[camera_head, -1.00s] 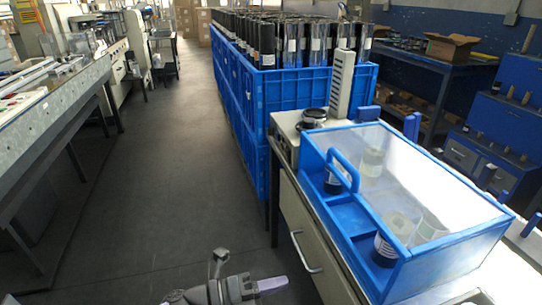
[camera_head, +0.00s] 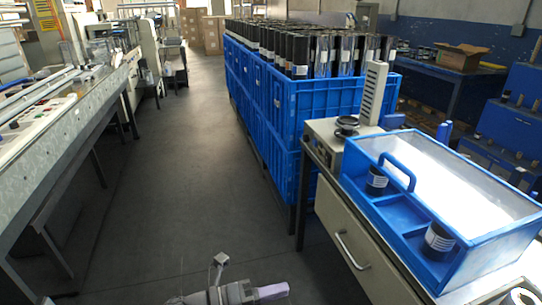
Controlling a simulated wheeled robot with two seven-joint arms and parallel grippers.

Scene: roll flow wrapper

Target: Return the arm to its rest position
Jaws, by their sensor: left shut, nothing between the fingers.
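My left gripper (camera_head: 270,291) shows at the bottom middle, low over the dark floor. Its pale lilac fingers are together, point right and hold nothing. It is apart from the blue cabinet-top case and the crates. My right gripper is not in view.
A blue case (camera_head: 405,222) with a bright clear top and two dark rolls in front stands on a cabinet (camera_head: 335,215) at right. Blue crates (camera_head: 285,150) full of rolls stand behind. A long machine bench (camera_head: 75,120) lines the left. The floor aisle (camera_head: 180,170) between is clear.

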